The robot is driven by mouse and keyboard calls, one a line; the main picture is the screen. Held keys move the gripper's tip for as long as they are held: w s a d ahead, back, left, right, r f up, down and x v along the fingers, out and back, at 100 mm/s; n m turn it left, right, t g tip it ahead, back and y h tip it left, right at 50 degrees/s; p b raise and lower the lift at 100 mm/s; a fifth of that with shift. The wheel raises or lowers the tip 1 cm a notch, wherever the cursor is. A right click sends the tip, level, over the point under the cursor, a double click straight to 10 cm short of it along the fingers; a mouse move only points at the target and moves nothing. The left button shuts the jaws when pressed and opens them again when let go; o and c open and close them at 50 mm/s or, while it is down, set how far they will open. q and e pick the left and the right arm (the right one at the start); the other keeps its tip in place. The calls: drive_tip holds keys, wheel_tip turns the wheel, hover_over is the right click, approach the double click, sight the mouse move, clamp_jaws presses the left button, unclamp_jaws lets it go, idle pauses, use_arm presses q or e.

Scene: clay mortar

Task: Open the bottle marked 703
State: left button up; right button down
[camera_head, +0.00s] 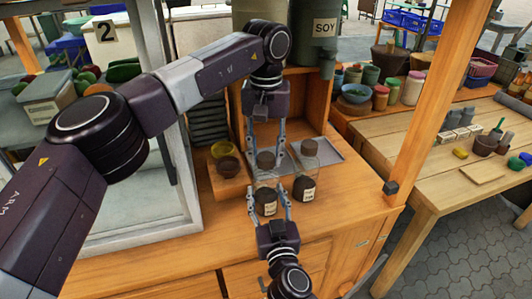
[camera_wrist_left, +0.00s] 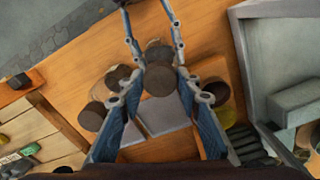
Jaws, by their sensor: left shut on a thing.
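A glass bottle (camera_head: 266,201) with dark contents, a pale label and a brown stopper (camera_head: 266,160) stands upright on the wooden counter. The label is too small to read. My left gripper (camera_head: 266,158) reaches down from above, shut on the stopper. In the left wrist view the stopper (camera_wrist_left: 160,80) sits between its fingertips. My right gripper (camera_head: 268,193) comes from the front, its fingers on both sides of the bottle body, seemingly shut on it. A similar stoppered bottle (camera_head: 303,188) stands close to the right; its label is also unreadable.
A grey tray (camera_head: 328,153) lies behind the bottles. A SOY container (camera_head: 318,50) stands above. A wooden post (camera_head: 425,100) rises at the right.

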use_arm(q)
drive_tip(key=n, duration=0.4)
drive_tip(key=shift+n, duration=0.4)
drive_tip(key=n, duration=0.3)
drive_tip(key=shift+n, duration=0.3)
drive_tip(key=n, duration=0.6)
drive_tip(key=shift+n, duration=0.4)
drive_tip(key=n, duration=0.7)
drive_tip(key=shift+r, duration=0.1)
drive_tip(key=n, duration=1.9)
drive_tip(key=shift+w, duration=0.1)
drive_tip(key=n, duration=1.3)
drive_tip(key=shift+r, duration=0.1)
drive_tip(key=shift+r, duration=0.15)
drive_tip(key=shift+r, duration=0.9)
